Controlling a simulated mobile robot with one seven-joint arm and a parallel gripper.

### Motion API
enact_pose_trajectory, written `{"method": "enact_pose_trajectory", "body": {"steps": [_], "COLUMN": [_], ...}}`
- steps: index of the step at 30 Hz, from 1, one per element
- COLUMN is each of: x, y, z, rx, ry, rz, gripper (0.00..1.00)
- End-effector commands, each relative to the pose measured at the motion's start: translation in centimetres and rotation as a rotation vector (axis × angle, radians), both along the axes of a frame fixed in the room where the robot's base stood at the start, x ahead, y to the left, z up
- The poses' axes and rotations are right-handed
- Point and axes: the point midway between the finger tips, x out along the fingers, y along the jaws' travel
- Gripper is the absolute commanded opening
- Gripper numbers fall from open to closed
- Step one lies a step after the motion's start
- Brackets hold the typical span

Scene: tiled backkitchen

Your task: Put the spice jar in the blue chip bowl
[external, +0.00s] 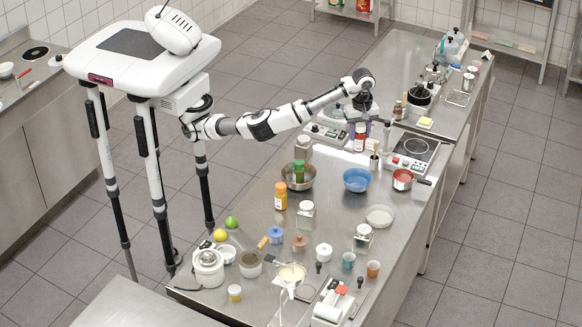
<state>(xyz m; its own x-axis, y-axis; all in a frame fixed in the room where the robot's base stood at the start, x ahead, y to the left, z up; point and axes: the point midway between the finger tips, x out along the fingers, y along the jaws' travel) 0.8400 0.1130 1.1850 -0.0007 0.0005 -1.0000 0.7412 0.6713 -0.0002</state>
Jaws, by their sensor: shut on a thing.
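The blue chip bowl (357,180) stands on the steel counter, right of the middle, and looks empty. My gripper (361,123) points down over the far part of the counter, beyond the bowl. It is shut on a small jar with a red body and pale label (360,138), which looks like the spice jar. The jar hangs upright below the fingers. I cannot tell whether its base touches the counter. The fingers partly hide its top.
A steel bowl (299,176) with a green-topped bottle stands left of the blue bowl. A red pan (403,179) stands to its right, and a hotplate (413,150) behind that.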

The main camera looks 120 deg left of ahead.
Motion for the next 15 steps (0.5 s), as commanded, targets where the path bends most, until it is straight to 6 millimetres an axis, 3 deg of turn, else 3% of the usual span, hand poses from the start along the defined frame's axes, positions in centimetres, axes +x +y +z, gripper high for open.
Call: {"method": "enact_pose_trajectory", "body": {"steps": [3, 7, 15], "x": [-0.6, -0.9, -0.9], "y": [2.7, 3.7, 3.7], "z": [0.1, -1.2, -8.0], "rx": [0.000, 0.001, 0.002], "ry": [0.000, 0.003, 0.005], "rz": [0.074, 0.105, 0.107], "gripper": [0.13, 0.13, 0.13]}}
